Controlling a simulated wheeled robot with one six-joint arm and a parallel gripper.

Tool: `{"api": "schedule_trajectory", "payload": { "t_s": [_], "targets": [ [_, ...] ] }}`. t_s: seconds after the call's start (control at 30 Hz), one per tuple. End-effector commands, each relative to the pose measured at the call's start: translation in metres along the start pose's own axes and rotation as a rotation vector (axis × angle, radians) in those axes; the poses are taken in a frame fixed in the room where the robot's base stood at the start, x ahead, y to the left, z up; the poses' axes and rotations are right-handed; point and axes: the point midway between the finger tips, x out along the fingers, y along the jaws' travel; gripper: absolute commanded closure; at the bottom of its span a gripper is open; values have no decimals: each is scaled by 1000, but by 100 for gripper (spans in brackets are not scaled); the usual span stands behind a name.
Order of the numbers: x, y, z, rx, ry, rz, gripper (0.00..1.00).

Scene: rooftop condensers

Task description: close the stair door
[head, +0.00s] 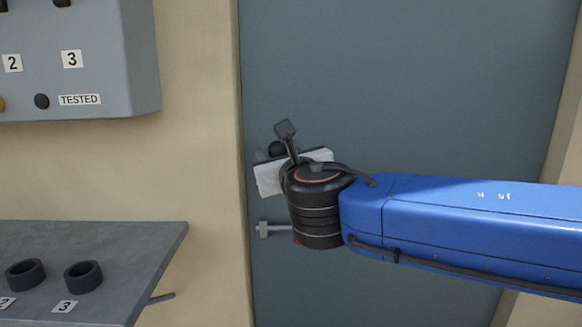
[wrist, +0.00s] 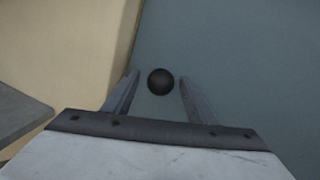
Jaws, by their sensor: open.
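The stair door (head: 400,90) is a plain blue-grey panel in the head view, and it fills the background right of centre in the wrist view (wrist: 240,60). A round black knob (head: 278,149) stands near its left edge, partly hidden by my wrist. In the wrist view the knob (wrist: 160,82) shows between the fingers of my gripper (wrist: 158,77), which are apart on either side of it. I see no clear contact. I cannot tell from these views whether the door is fully flush with its frame.
A beige wall (head: 200,180) borders the door on the left. A grey box (head: 70,60) labelled "TESTED" hangs on it. Below is a grey shelf (head: 120,250) with black rings.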

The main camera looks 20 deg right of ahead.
Motion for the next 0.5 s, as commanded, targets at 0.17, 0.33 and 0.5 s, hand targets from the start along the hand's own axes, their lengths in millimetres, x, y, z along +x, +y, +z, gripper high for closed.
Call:
{"api": "schedule_trajectory", "payload": {
  "t_s": [0.17, 0.33, 0.5],
  "targets": [
    [-14, 1, 1, 1, -2, 3, 48],
    [-28, 1, 0, 1, 0, 4, 48],
    [-39, 1, 1, 1, -3, 4, 48]
  ]
}}
